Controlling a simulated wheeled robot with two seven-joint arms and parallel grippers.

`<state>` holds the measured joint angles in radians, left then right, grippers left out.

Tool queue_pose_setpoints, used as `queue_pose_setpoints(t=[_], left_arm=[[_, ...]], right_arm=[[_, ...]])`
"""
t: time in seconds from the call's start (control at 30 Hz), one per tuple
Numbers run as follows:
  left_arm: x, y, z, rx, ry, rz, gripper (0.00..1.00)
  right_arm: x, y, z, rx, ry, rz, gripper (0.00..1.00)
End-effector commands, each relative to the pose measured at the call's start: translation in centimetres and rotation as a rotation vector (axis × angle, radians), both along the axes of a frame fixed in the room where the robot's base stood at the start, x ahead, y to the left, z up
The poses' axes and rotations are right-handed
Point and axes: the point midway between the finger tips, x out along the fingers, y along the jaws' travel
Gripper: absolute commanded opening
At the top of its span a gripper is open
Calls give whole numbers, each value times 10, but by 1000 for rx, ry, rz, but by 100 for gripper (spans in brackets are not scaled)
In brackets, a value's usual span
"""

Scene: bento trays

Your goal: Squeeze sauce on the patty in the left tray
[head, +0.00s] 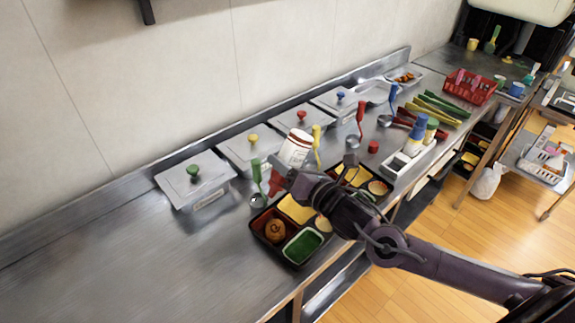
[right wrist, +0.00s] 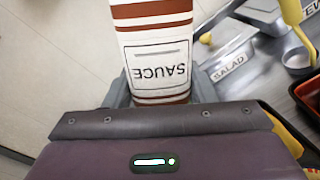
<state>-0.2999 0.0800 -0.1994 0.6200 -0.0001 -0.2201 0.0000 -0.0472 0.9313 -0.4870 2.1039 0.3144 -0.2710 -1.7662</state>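The left tray (head: 294,263) is black and sits at the counter's front edge. A round brown patty (head: 275,231) lies in its left compartment, with a small darker mark on top. My right gripper (head: 284,171) is shut on a white sauce bottle with red-brown bands (head: 296,149). The bottle is tilted, its red end low, above and behind the tray, apart from the patty. In the right wrist view the bottle (right wrist: 155,45) stands between the fingers, its SAUCE lettering upside down. My left gripper is not in view.
Lidded steel containers (head: 195,180) line the wall. A green-handled ladle (head: 257,173) stands behind the left tray. A second tray (head: 378,187) is to the right, partly behind my arm. Bare counter (head: 130,265) lies at the left.

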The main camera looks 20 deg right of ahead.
Motion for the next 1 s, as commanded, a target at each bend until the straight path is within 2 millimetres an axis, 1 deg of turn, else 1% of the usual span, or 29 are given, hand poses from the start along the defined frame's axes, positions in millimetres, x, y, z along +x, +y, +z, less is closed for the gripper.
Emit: queue_pose_setpoints(t=[0.07, 0.17, 0.3, 0.5, 0.6, 0.77, 0.87, 1.0], left_arm=[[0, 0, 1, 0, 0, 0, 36], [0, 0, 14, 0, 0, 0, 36], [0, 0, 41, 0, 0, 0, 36], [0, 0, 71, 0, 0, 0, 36], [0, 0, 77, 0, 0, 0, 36], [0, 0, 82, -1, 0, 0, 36], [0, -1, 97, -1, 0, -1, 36], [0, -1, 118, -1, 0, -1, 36]], right_arm=[[0, 0, 1, 6, 0, 0, 46], [0, 0, 8, 80, 27, -2, 46], [0, 0, 16, 306, 112, -2, 46], [0, 0, 20, 632, 228, -2, 46], [0, 0, 19, 740, 267, -2, 46], [0, 0, 18, 820, 297, -1, 46], [0, -1, 25, 943, 339, -2, 46], [0, 0, 31, 1189, 429, -2, 46]])
